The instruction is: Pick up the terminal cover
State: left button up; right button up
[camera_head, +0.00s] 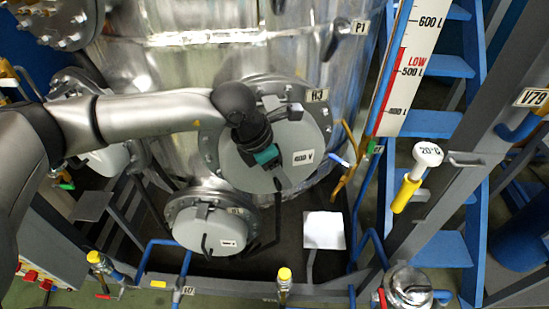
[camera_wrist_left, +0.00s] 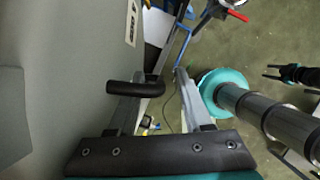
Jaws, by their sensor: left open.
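The terminal cover (camera_head: 306,137) is a round grey plate labelled 400 V on the side of the shiny vessel. In the left wrist view it fills the left side (camera_wrist_left: 50,80). A black bar handle (camera_wrist_left: 135,88) stands out from it. My left wrist hides part of the cover.
A second round grey cover (camera_head: 205,232) sits lower left on the vessel (camera_head: 230,60). A level scale (camera_head: 405,75), blue stairs (camera_head: 430,125) and a yellow-handled 20°C gauge (camera_head: 410,180) stand to the right. Pipes and yellow-capped valves (camera_head: 285,275) line the front.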

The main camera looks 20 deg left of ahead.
pick_arm(q)
grip_shut()
dwell(0.4)
jog(key=shift+w+r, duration=0.1)
dwell(0.9)
